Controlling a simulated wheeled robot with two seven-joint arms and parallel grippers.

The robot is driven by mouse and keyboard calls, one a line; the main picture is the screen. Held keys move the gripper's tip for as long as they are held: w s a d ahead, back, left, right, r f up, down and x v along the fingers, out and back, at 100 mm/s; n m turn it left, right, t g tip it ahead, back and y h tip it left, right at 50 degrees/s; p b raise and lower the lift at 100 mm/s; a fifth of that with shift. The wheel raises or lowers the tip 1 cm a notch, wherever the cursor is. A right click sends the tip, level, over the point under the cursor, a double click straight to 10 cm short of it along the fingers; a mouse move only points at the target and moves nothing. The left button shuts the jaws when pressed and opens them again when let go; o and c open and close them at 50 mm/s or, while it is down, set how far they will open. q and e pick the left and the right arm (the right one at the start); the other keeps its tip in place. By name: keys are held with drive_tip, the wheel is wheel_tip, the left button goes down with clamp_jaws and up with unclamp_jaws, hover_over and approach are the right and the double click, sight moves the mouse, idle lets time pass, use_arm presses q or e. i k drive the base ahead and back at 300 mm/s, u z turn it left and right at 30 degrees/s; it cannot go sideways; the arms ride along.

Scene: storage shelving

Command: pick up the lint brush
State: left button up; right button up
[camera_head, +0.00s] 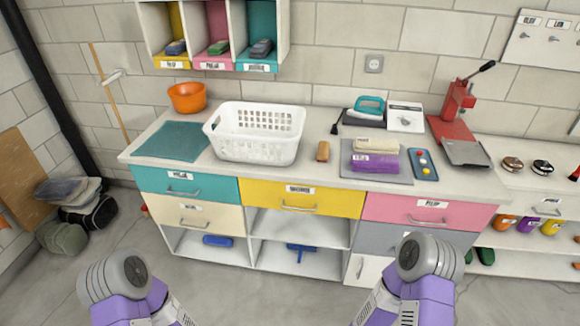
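I cannot tell for sure which thing is the lint brush. A small brown, block-shaped brush (323,151) lies on the white counter between the white basket and the grey mat. A blue T-shaped tool (300,249) lies in the open lower middle compartment. A blue oblong item (218,241) lies in the open lower left compartment. Parts of my two purple and grey arms show at the bottom left and bottom right. Neither gripper's fingers are in the picture.
The counter (322,183) also holds a white basket (258,149), an orange bowl (187,98), a teal mat (173,141), folded towels (375,163) on a grey mat and a red press (460,110). Cubbies (215,62) hang above. Bags (90,213) lie on the floor at left.

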sight(324, 147)
drive_tip(key=u, duration=0.3)
drive_tip(key=k, duration=0.6)
drive_tip(key=z, duration=0.7)
drive_tip(key=i, duration=1.95)
drive_tip(key=u, duration=0.95)
